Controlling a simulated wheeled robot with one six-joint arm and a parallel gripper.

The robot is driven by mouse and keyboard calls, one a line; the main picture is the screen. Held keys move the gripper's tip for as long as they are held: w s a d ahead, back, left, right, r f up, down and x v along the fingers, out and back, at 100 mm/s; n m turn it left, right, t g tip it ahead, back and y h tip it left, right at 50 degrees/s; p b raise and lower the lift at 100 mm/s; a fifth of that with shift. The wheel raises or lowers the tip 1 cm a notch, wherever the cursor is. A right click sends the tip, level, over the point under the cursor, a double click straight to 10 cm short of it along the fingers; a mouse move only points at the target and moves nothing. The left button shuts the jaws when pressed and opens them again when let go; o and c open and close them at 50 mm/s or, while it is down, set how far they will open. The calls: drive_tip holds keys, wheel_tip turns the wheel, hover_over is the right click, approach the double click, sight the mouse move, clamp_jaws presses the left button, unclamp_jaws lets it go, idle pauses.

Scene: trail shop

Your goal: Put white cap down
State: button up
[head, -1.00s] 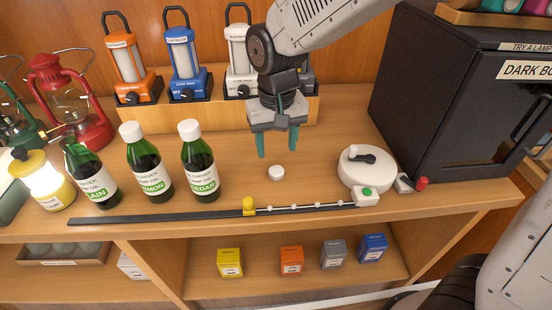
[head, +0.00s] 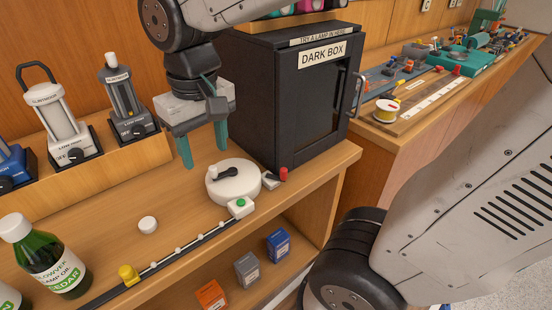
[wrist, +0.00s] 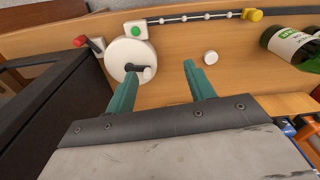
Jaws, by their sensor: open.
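A small white cap (head: 148,224) lies on the wooden counter (head: 190,208), apart from other things. It also shows in the wrist view (wrist: 210,58), beyond the fingertips and a little to the right. My gripper (head: 204,153) is open and empty, with its two teal fingers pointing down above the counter, behind and to the right of the cap. In the wrist view the fingers are spread with nothing between them.
A round white device (head: 236,183) with a black crank stands right of the cap. The dark box (head: 296,90) stands behind it. A rail with a yellow slider (head: 129,275) runs along the front. A green bottle (head: 45,258) and lanterns (head: 58,115) are at left.

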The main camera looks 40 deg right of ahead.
drive_tip(key=s+d+m, duration=0.1)
drive_tip(key=s+d, duration=0.6)
drive_tip(key=s, duration=0.4)
drive_tip(key=shift+d+f+t, duration=0.15)
drive_tip(key=shift+f+t, duration=0.15)
drive_tip(key=shift+f, duration=0.05)
